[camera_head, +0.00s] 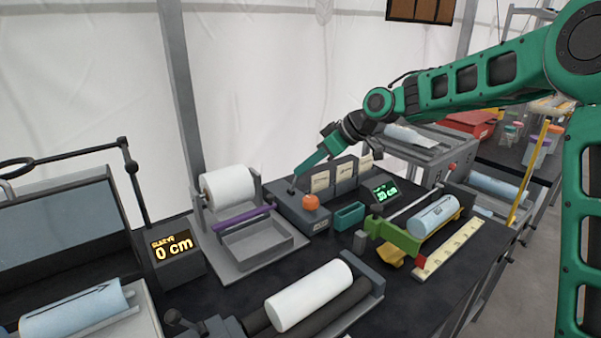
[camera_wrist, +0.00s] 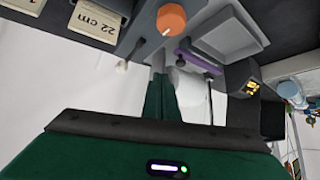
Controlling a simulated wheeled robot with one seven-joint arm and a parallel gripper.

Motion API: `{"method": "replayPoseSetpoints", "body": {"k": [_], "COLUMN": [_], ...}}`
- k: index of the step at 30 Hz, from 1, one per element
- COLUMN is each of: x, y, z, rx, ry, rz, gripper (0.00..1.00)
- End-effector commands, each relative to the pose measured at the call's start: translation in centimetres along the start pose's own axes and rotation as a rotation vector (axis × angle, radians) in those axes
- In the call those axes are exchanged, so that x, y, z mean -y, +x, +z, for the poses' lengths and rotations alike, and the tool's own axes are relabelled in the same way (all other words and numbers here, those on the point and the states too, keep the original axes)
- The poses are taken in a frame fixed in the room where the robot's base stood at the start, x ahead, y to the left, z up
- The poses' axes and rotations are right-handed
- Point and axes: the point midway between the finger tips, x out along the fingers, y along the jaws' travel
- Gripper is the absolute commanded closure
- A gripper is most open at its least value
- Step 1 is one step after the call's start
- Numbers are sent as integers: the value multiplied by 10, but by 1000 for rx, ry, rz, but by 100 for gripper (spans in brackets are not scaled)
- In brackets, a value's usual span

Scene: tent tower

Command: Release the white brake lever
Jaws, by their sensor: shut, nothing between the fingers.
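My gripper (camera_head: 299,172) is shut and empty, pointing down at the left end of a grey control box (camera_head: 301,216). Its green fingers (camera_wrist: 158,72) are together in the wrist view. A short stick with a pale, whitish tip (camera_wrist: 122,67) stands out of the box beside the fingertips, with a gap between them in that picture; it looks like the white brake lever. An orange knob (camera_head: 310,202) sits on the box's front and also shows in the wrist view (camera_wrist: 171,19). In the head view the lever is too small or hidden to make out clearly.
A white roll (camera_head: 226,186) with a purple bar (camera_head: 243,217) and grey tray stands left of the box. Label cards (camera_head: 320,182) stand behind the knob. A green bin (camera_head: 349,215) and a small display (camera_head: 385,193) are to the right. A "0 cm" display (camera_head: 174,250) is far left.

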Motion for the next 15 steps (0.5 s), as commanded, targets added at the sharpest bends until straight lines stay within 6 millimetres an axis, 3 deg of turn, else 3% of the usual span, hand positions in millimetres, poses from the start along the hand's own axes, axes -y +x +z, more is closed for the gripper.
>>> {"method": "replayPoseSetpoints", "body": {"k": [9,15], "x": [-2,-1], "y": [-59,-76], "z": [0,0], "rx": [0,1], "ry": [-1,0], "rz": [1,-1], "gripper": [100,100]}}
